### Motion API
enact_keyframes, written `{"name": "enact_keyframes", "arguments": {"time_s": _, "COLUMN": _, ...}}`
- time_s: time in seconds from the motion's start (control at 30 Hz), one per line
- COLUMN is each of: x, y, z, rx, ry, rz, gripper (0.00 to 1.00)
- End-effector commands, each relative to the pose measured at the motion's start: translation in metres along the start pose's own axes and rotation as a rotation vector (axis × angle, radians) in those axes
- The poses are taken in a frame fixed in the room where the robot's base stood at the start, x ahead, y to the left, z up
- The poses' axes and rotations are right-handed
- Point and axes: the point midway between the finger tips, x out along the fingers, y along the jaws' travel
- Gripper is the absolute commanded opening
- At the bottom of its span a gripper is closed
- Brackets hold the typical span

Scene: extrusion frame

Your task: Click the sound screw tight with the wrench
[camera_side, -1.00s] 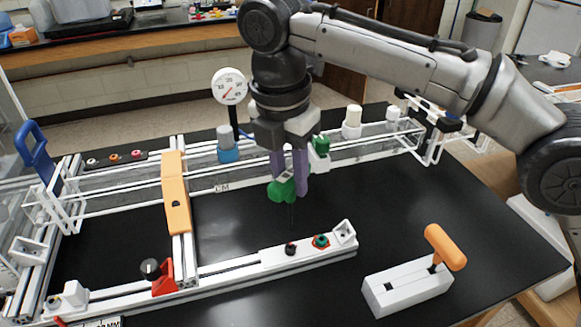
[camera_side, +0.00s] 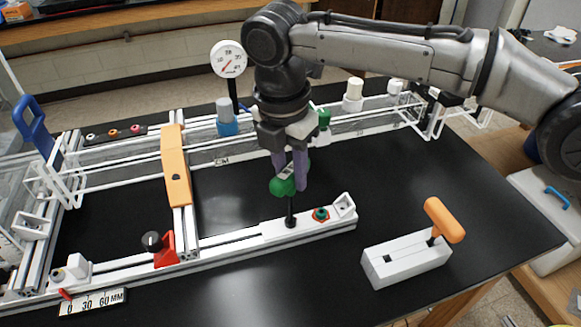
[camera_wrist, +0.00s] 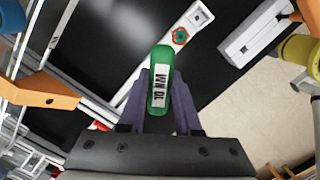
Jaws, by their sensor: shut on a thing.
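My gripper (camera_side: 290,176) has purple fingers shut on the green wrench handle (camera_side: 282,186). In the wrist view the handle (camera_wrist: 161,62) carries a white label with black lettering and lies between the fingers. The wrench's thin dark shaft points down, and its lower end meets the dark screw (camera_side: 291,222) on the white block (camera_side: 272,230) of the front rail. Whether the tip is fully seated in the screw head I cannot tell. Right of it on the same block is a green screw with a red ring (camera_side: 321,214), which also shows in the wrist view (camera_wrist: 181,36).
An orange-handled tool (camera_side: 446,220) stands in a white holder (camera_side: 405,262) at the right. An orange crossbar (camera_side: 176,170) and a red clamp with a black knob (camera_side: 163,249) are left. A dial gauge (camera_side: 228,59) stands behind. Black table between rail and holder is clear.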

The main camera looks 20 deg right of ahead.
Motion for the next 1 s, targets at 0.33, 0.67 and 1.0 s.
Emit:
{"name": "enact_keyframes", "arguments": {"time_s": 0.33, "x": -0.0005, "y": 0.0, "z": -0.0001, "rx": 0.0, "ry": 0.0, "rz": 0.001, "gripper": 0.0}}
{"name": "enact_keyframes", "arguments": {"time_s": 0.67, "x": 0.0011, "y": 0.0001, "z": -0.0003, "rx": 0.0, "ry": 0.0, "rz": 0.001, "gripper": 0.0}}
{"name": "enact_keyframes", "arguments": {"time_s": 1.0, "x": 0.0047, "y": 0.0, "z": -0.0007, "rx": 0.0, "ry": 0.0, "rz": 0.001, "gripper": 0.0}}
